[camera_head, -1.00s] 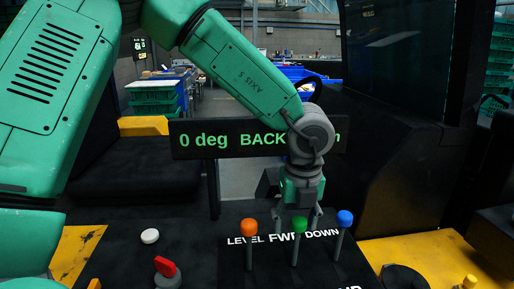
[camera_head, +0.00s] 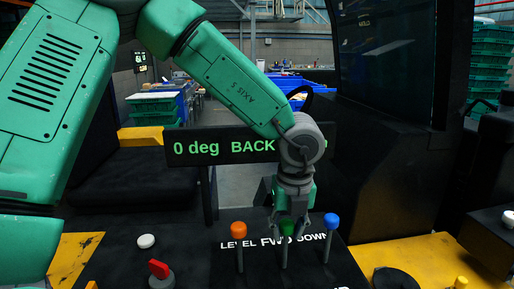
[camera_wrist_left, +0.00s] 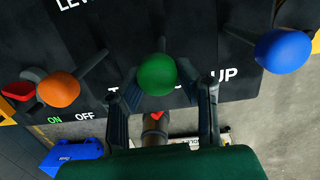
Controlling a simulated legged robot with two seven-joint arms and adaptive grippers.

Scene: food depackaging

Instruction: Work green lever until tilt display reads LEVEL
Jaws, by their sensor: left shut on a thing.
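The green lever (camera_head: 287,229) stands in the black panel between the orange lever (camera_head: 238,229) and the blue lever (camera_head: 330,220). My left gripper (camera_head: 288,222) points down from above and is shut on the green lever at its knob. In the left wrist view the green knob (camera_wrist_left: 157,75) sits between the two fingers. The tilt display (camera_head: 220,149) shows green text "0 deg BACK"; my left arm hides the rest of the line. My right gripper is not in view.
A red switch (camera_head: 159,269) and a white button (camera_head: 146,241) are on the console left of the levers. A yellow surface (camera_head: 420,258) lies to the right. The wrist view shows ON, OFF and UP labels and a blue box (camera_wrist_left: 72,156).

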